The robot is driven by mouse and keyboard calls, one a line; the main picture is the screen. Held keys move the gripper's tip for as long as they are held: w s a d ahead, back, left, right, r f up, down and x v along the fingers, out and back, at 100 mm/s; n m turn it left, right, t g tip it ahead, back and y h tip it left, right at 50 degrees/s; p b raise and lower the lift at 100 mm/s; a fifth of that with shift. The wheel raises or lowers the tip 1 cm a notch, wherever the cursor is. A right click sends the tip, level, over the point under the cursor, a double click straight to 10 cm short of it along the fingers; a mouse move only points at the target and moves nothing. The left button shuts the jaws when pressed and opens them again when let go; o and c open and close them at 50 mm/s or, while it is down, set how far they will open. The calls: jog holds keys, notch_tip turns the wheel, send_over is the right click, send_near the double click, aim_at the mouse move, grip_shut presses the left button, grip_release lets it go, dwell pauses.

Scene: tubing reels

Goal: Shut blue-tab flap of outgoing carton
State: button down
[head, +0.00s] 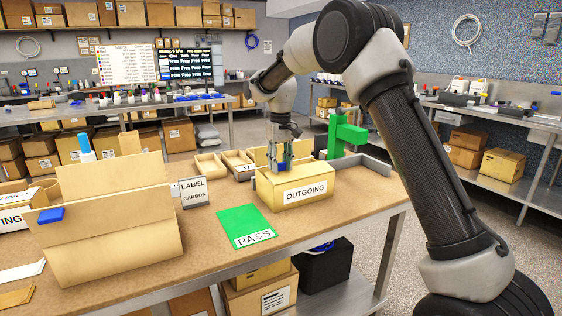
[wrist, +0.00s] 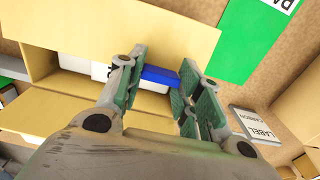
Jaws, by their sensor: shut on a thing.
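The outgoing carton (head: 290,190) stands on the workbench, with its label facing the front. In the wrist view a tan flap (wrist: 130,30) lies across part of its opening, and a blue tab (wrist: 158,75) shows at that flap's edge. White contents show in the gap. Another flap (wrist: 50,115) lies on the other side of the opening. My gripper (head: 281,164) points down over the carton. In the wrist view my gripper (wrist: 164,78) has the blue tab between its fingers and is shut on it. The fingertips' exact contact is partly hidden.
A large open carton (head: 110,240) with its own blue tab stands at the left. A green PASS mat (head: 245,224) and a LABEL CARBON sign (head: 194,191) lie left of the outgoing carton. A green fixture (head: 343,135) stands behind it, and small trays (head: 208,166) sit behind left.

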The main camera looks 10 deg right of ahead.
jog(key=shift+w+a+f+g+h, duration=0.1)
jog(key=shift+w+f+g+h, duration=0.05)
jog(key=shift+f+g, duration=0.3)
jog(key=shift+w+a+f+g+h, duration=0.15)
jog(key=shift+f+g, duration=0.15)
jog(key=shift+g, duration=0.25)
jog(key=shift+d, duration=0.1)
jog(key=c, duration=1)
grip_release()
jog(key=shift+o, duration=0.2)
jog(key=shift+r, duration=0.1)
notch_tip(320, 180, up, 12)
jog(key=w, duration=0.2)
jog(key=shift+a+f, duration=0.2)
jog(key=shift+a, duration=0.1)
jog(key=shift+w, duration=0.1)
